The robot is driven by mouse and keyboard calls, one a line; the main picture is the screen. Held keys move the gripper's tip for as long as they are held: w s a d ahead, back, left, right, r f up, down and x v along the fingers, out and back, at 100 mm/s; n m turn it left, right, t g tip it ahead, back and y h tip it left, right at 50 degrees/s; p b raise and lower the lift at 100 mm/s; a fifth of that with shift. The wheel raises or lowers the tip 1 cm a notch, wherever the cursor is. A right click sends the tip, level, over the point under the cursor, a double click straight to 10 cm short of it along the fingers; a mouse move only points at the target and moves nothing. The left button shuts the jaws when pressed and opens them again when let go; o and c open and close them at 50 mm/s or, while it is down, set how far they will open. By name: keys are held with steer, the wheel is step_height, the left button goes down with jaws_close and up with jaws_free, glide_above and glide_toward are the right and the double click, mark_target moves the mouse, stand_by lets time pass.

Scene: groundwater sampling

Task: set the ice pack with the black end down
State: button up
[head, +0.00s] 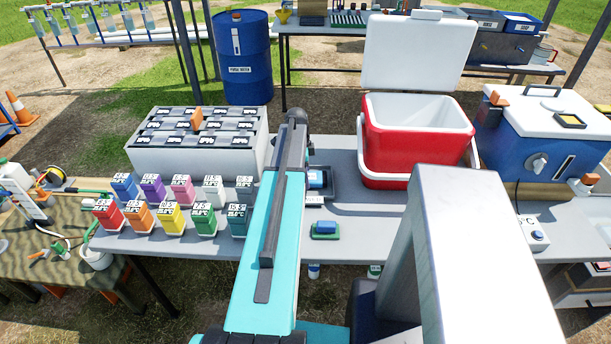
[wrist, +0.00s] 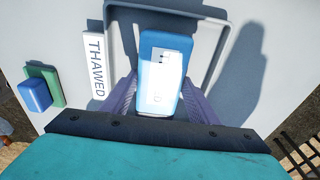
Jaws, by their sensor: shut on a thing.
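The ice pack (wrist: 160,78) is blue with a white label face. It sits between the two fingers of my gripper (wrist: 158,100), which is shut on it. In the head view a blue-and-white part of the pack (head: 316,179) shows just right of my arm, which hides the gripper there. No black end shows in either view. The pack is over a grey-rimmed tray (wrist: 222,52) beside a white plate reading THAWED (wrist: 95,66). I cannot tell whether the pack touches the tray floor.
A small blue block on a green pad (head: 325,229) lies near the table's front edge. Coloured boxes (head: 173,219) and a grey rack (head: 195,155) stand left. A red cooler (head: 415,150) with its white lid open and a blue chest (head: 545,140) stand right.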

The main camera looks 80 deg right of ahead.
steer(key=shift+f, duration=0.2)
steer(key=shift+f, duration=0.2)
steer(key=o, duration=1.3)
steer(key=shift+r, duration=0.25)
steer(key=shift+w+a+r+b, duration=0.1)
steer(key=shift+w+r+b, duration=0.25)
steer(key=shift+r, duration=1.6)
steer(key=shift+w+d+r+b, duration=0.1)
steer(key=shift+r+b, duration=0.45)
steer(key=shift+r, duration=1.45)
steer(key=shift+w+a+r+b, duration=0.1)
steer(key=shift+w+r+b, duration=0.25)
steer(key=shift+r, duration=1.6)
